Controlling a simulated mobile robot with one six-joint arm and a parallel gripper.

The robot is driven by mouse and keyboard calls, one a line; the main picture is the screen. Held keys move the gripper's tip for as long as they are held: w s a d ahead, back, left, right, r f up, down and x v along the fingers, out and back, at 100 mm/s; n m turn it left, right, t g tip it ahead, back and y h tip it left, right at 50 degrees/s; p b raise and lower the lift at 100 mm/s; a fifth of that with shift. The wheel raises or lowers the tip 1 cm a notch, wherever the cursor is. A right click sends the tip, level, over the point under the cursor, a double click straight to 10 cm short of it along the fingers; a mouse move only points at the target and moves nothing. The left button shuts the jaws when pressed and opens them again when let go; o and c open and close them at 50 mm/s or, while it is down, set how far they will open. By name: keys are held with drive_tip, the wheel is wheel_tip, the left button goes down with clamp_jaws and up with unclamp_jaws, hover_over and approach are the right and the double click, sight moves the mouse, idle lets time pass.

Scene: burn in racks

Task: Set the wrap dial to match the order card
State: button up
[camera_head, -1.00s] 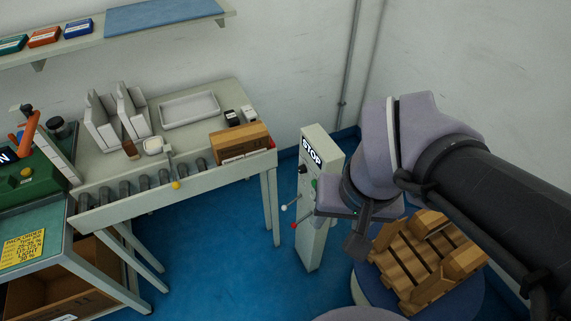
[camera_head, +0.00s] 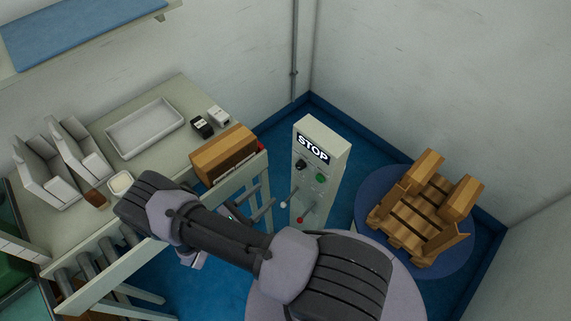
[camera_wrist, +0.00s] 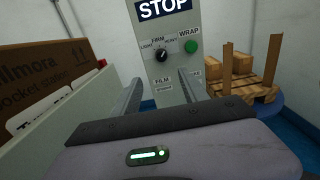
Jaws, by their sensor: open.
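The dial also shows in the head view (camera_head: 301,164). My gripper (camera_wrist: 160,92) is open and empty, its two fingers pointing at the post below the dial and apart from the dial. In the head view my arm hides most of the gripper. The order card is in neither current view.
A green WRAP button (camera_wrist: 190,47) sits right of the dial. The post (camera_head: 327,180) carries white-tipped and red-tipped levers. A wooden pallet (camera_head: 424,215) sits on a round blue base at right.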

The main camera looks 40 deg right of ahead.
sight(298, 168)
drive_tip(key=d, duration=0.4)
drive_tip(key=d+b, duration=0.1)
drive_tip(key=d, duration=0.9)
drive_tip(key=shift+w+b, duration=0.3)
drive_tip(key=shift+b, duration=0.1)
drive_tip(key=shift+w+d, duration=0.1)
drive_tip(key=shift+d, duration=0.45)
clamp_jaws()
